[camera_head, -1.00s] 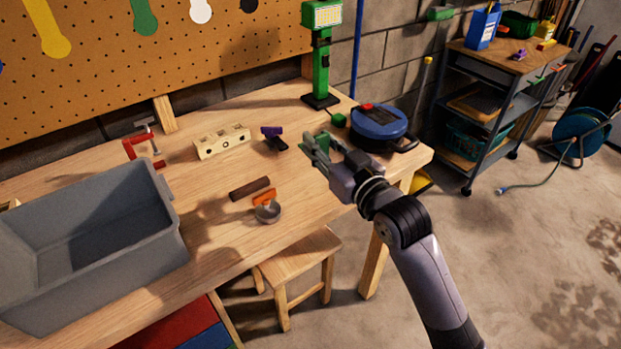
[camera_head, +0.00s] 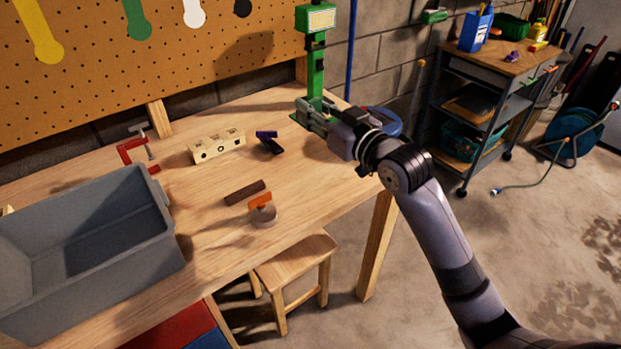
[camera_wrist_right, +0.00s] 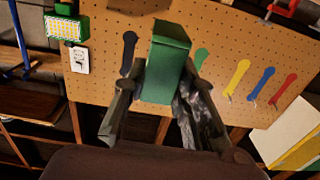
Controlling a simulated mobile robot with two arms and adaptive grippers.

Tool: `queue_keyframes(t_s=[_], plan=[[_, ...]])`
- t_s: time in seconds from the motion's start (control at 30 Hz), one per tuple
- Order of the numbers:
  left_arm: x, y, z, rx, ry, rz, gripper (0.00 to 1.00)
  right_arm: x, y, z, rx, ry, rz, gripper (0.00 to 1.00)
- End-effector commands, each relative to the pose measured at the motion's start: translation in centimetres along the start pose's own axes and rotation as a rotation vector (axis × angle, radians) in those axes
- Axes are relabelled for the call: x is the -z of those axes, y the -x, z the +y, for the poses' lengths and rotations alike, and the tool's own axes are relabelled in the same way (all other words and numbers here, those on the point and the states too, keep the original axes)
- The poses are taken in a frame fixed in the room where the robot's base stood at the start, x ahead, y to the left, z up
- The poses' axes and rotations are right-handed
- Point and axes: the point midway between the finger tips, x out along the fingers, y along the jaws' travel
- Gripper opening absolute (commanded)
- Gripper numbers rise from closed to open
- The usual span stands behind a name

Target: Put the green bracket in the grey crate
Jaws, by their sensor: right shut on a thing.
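The green bracket (camera_wrist_right: 166,62) is between the two fingers of my right gripper (camera_wrist_right: 158,100) in the right wrist view. In the head view my right gripper (camera_head: 304,112) is over the back right of the workbench, shut on the bracket, which is mostly hidden by the fingers there. The grey crate (camera_head: 115,268) stands at the left front of the workbench. Its visible inside looks empty. The gripper is well to the right of the crate. My left gripper is not in view.
On the workbench (camera_head: 215,215) are a red clamp (camera_head: 132,150), a pale block with holes (camera_head: 217,146), a purple-and-black item (camera_head: 269,142), a dark brown bar (camera_head: 244,192) and an orange-handled round tool (camera_head: 263,210). A green lamp (camera_head: 316,70) stands behind the gripper.

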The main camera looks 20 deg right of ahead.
Motion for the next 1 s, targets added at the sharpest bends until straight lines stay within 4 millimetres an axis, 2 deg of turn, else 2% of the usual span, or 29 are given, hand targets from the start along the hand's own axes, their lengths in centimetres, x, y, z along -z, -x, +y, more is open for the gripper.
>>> queue_keyframes(t_s=[0.03, 0.1, 0.4, 0.67, 0.9, 1.0], plan=[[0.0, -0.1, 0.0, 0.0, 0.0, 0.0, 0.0, -1.7, 0.0, 0.0, 0.0, -0.004, -0.007, 0.0], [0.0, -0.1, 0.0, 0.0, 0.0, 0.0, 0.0, -3.6, 0.0, 0.0, -0.001, -0.004, -0.007, 0.0], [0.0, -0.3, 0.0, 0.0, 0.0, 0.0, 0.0, -11.1, 0.0, 0.0, -0.001, -0.002, -0.004, 0.0], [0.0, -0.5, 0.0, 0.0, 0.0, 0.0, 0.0, -13.7, 0.0, 0.0, 0.0, 0.0, 0.0, 0.0], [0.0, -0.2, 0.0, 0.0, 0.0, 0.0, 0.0, -16.7, 0.0, 0.0, 0.0, 0.001, -0.001, 0.0], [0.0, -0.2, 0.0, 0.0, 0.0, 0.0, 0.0, -17.0, 0.0, 0.0, 0.0, 0.0, 0.001, 0.0]])
